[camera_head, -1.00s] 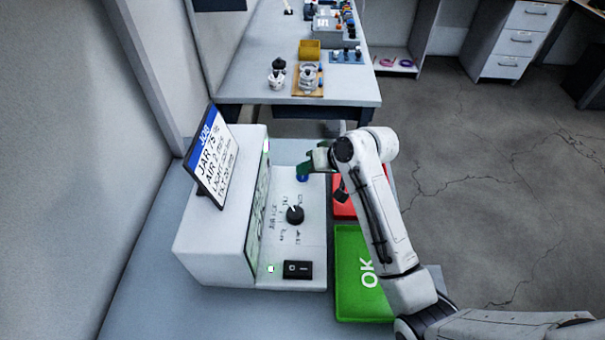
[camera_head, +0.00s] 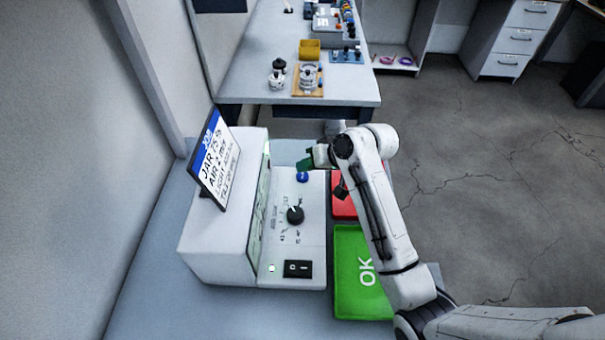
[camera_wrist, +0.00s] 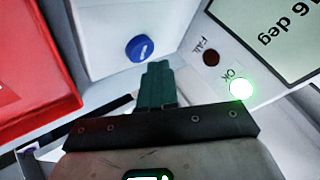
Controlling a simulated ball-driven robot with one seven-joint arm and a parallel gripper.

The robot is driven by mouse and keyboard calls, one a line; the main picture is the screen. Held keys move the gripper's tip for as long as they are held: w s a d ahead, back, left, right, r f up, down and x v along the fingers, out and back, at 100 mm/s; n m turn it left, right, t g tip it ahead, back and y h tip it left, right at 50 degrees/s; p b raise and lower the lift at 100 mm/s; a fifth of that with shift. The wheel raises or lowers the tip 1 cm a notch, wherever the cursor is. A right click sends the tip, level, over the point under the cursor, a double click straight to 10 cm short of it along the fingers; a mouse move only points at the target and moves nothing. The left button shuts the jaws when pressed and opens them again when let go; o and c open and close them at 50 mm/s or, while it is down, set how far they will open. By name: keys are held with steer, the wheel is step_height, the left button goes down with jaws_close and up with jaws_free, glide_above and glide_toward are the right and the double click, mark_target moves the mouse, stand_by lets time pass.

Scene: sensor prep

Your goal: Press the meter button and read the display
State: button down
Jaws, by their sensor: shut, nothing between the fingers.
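The white meter (camera_head: 222,233) stands on the table with a dial (camera_head: 295,215) and a blue round button (camera_head: 302,177) at its far end. The button also shows in the wrist view (camera_wrist: 139,48). My gripper (camera_head: 307,163), with green fingers, is shut and empty beside the button; its fingertips (camera_wrist: 157,66) appear apart from it. In the wrist view the display (camera_wrist: 275,30) partly shows "6 deg", the rest cut off. The OK lamp (camera_wrist: 241,88) is lit green and the FAIL lamp (camera_wrist: 211,58) is dark.
A job card (camera_head: 214,160) stands on the meter, mentioning jar and air. A green OK tray (camera_head: 350,300) and a red tray (camera_head: 343,207) lie right of the meter, partly behind my arm. A black switch (camera_head: 298,269) is at the meter's near end.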

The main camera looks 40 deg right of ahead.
mark_target(306, 176)
steer(key=shift+r+p, duration=2.5)
